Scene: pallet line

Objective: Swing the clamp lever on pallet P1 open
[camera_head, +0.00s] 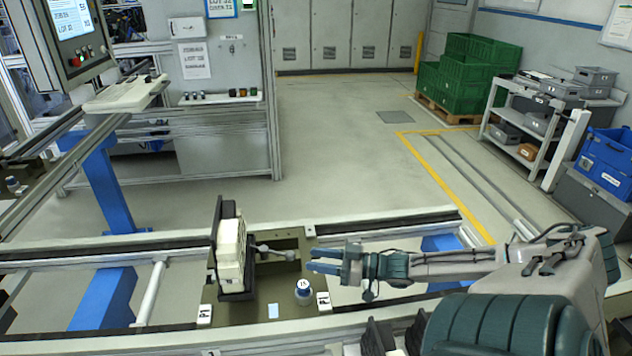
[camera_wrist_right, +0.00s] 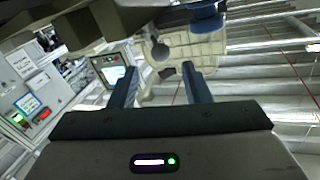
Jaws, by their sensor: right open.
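Pallet P1 (camera_head: 245,311) is a dark olive plate on the rails, with P1 labels at its front corners. A cream part (camera_head: 231,255) stands upright in a dark fixture (camera_head: 216,225) on its left side. The clamp lever (camera_head: 289,254) is a grey rod with a round knob, pointing right from the fixture. My right gripper (camera_head: 312,260) has blue fingers pointing left, just right of the knob and apart from it in the picture. In the right wrist view the gripper (camera_wrist_right: 160,82) is open, with a cream part (camera_wrist_right: 178,45) beyond its fingers. My left gripper is not in view.
A blue-topped round piece (camera_head: 303,289) stands on the pallet below my right fingers. A light blue tag (camera_head: 273,311) lies on the plate. A screen panel (camera_head: 72,30) is at upper left. Green crates (camera_head: 460,75) and a grey cart (camera_head: 515,140) stand far behind, with open floor between.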

